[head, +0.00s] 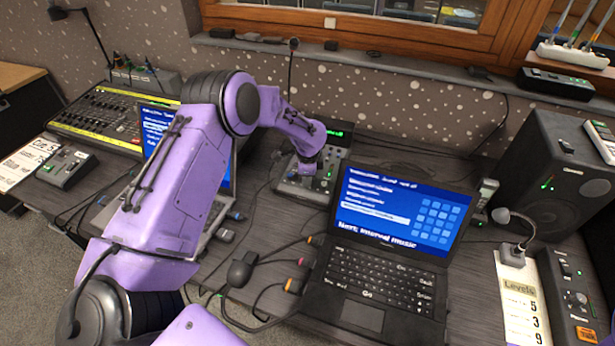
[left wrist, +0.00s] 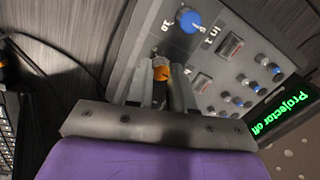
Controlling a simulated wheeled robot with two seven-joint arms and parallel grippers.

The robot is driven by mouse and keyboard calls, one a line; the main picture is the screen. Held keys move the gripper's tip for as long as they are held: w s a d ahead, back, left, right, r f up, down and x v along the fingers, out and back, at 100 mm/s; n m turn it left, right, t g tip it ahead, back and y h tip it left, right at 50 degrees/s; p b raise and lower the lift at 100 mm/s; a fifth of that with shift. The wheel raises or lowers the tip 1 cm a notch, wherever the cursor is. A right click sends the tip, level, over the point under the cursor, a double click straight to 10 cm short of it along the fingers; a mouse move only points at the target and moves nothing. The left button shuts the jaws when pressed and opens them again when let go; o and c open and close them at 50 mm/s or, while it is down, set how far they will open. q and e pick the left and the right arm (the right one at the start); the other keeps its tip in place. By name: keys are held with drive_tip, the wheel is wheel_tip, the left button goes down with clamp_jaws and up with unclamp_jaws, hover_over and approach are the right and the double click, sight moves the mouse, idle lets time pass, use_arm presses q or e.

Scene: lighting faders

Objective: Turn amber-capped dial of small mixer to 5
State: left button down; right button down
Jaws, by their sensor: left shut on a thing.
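The small mixer (head: 290,186) is a grey panel at the back middle of the desk, left of the open laptop. It also fills much of the left wrist view (left wrist: 213,62). Its amber-capped dial (left wrist: 161,69) shows between the fingers of my left gripper (left wrist: 162,82), which is shut on it. The fingers hide the dial's sides, and I cannot read its setting. In the head view my left gripper (head: 307,166) reaches down onto the mixer and hides the dial. My right gripper is not in view.
A blue-capped dial (left wrist: 188,20) and several small knobs sit near the amber one. A display (left wrist: 282,117) reads "Projector off". The laptop (head: 385,245) stands right of the mixer; a speaker (head: 560,170) is farther right. Cables (head: 255,262) lie in front.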

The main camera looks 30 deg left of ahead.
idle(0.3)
use_arm(q)
drive_tip(key=c, duration=1)
unclamp_jaws()
drive_tip(key=r, duration=0.3)
drive_tip(key=s+r+b, duration=0.1)
drive_tip(key=r, duration=0.3)
drive_tip(key=d+r, duration=0.1)
drive_tip(key=r, duration=0.2)
drive_tip(key=shift+s+r+b, duration=0.15)
drive_tip(key=shift+b, duration=0.2)
drive_tip(key=shift+r, duration=0.15)
